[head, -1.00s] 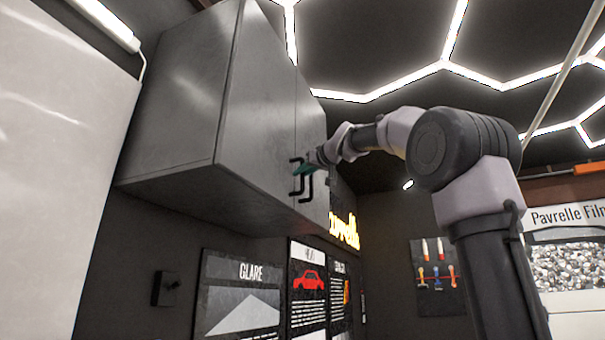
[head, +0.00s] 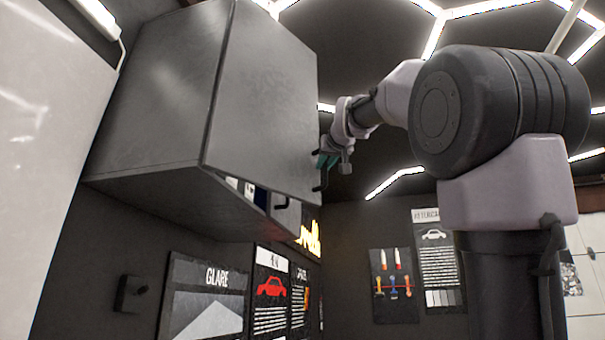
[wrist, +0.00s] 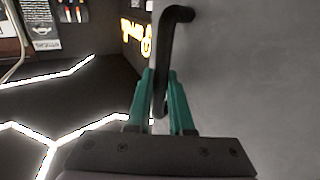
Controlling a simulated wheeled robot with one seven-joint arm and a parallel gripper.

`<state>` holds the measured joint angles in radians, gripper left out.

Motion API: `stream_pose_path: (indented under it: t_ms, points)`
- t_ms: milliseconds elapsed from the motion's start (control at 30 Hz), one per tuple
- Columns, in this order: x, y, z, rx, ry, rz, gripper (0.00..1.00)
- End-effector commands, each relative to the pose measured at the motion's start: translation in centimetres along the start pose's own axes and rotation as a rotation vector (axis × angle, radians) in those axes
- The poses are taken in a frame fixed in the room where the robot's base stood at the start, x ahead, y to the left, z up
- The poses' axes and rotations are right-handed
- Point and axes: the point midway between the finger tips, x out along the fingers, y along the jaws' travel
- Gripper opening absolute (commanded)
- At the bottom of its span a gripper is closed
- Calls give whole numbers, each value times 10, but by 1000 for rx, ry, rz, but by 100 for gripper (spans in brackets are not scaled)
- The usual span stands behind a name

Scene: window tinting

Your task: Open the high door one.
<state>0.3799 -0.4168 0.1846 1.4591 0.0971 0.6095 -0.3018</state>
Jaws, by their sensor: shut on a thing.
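The high grey wall cabinet (head: 150,95) hangs at the upper left in the head view. Its near door (head: 262,105) stands partly open, swung out from its left edge, and some things show inside through the gap below. My gripper (head: 322,162) is at the door's free edge. In the wrist view, the green fingers of my gripper (wrist: 162,95) are shut on the black door handle (wrist: 170,45), one finger on each side of it. The door's grey face (wrist: 250,70) fills the right of that view. A second black handle (head: 281,205) shows below the open door's edge.
Posters, among them one marked GLARE (head: 205,300), hang on the dark wall under the cabinet. A white panel (head: 45,130) stands at the left. The space right of the open door, up to my arm, is clear.

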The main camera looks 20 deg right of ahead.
Motion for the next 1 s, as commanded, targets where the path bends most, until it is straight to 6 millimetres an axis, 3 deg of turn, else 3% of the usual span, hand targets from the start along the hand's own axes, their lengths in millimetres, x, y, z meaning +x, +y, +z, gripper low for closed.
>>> stream_pose_path:
  t_ms: [200, 433, 700, 1000]
  points:
    - [-70, 24, 0, -3, 2, 217, 0]
    - [-143, 31, 0, 0, 1, 434, 0]
    - [-221, 22, 0, 1, 1, 662, 0]
    - [-276, 4, 0, 2, -1, 831, 0]
